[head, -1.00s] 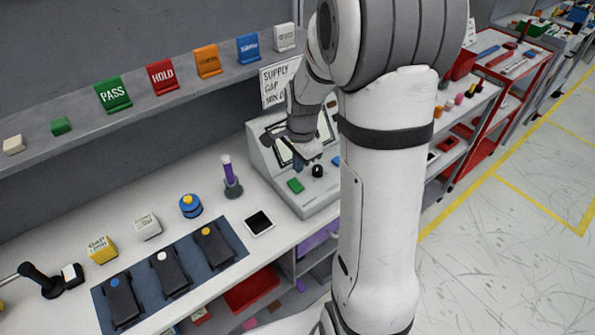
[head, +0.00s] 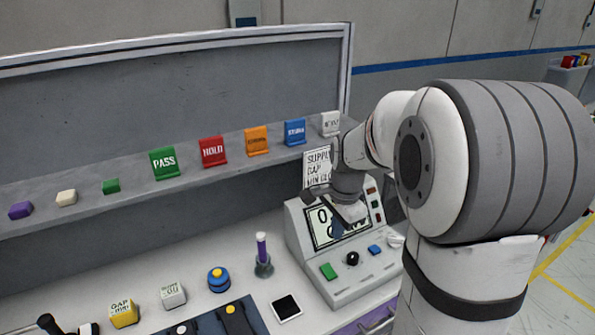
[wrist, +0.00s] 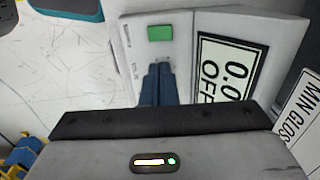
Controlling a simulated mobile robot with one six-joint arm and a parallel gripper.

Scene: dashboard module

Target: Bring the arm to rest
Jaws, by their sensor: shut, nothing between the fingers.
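My gripper (wrist: 157,72) shows in the wrist view as two dark blue fingers close together, with nothing between them. In the head view my gripper is small and partly hidden, in front of the screen of the grey console (head: 346,292). The console's lit display (wrist: 224,68) lies right of the fingers in the wrist view, and its green button (wrist: 160,33) is beyond the fingertips. I cannot tell the exact gap between fingers and console. My arm fills the right of the head view, folded over at a large grey joint.
A shelf (head: 100,208) above the bench bears coloured cards, among them a green PASS card (head: 164,163) and a red HOLD card (head: 213,152). A purple vial (head: 262,250), a blue and yellow knob (head: 218,280) and a tablet (head: 286,308) stand on the bench left of the console.

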